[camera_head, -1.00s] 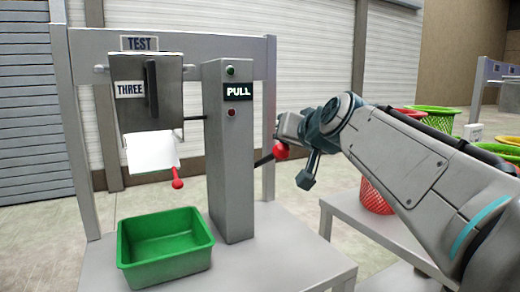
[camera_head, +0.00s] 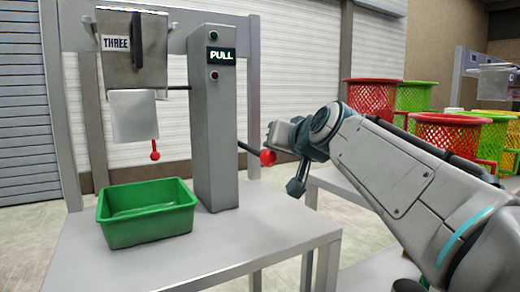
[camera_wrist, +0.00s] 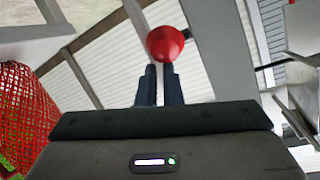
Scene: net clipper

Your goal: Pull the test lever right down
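The lever's red ball (camera_head: 267,157) is at the right of the grey column (camera_head: 214,140) in the head view. Its dark rod (camera_head: 249,149) slopes down from the column to the ball. My gripper (camera_wrist: 160,75) shows in the wrist view with its two dark fingers close together, a narrow gap between them. In the head view my wrist is just right of the ball, and the fingertips are not clear. The PULL sign (camera_head: 222,55) glows on the column.
A grey box marked THREE (camera_head: 118,43) hangs left of the column, with a white sheet (camera_head: 134,117) and a small red knob (camera_head: 155,155) below. A green bin (camera_head: 147,213) stands on the grey table (camera_head: 240,237). Red and green baskets (camera_head: 371,95) stand at right.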

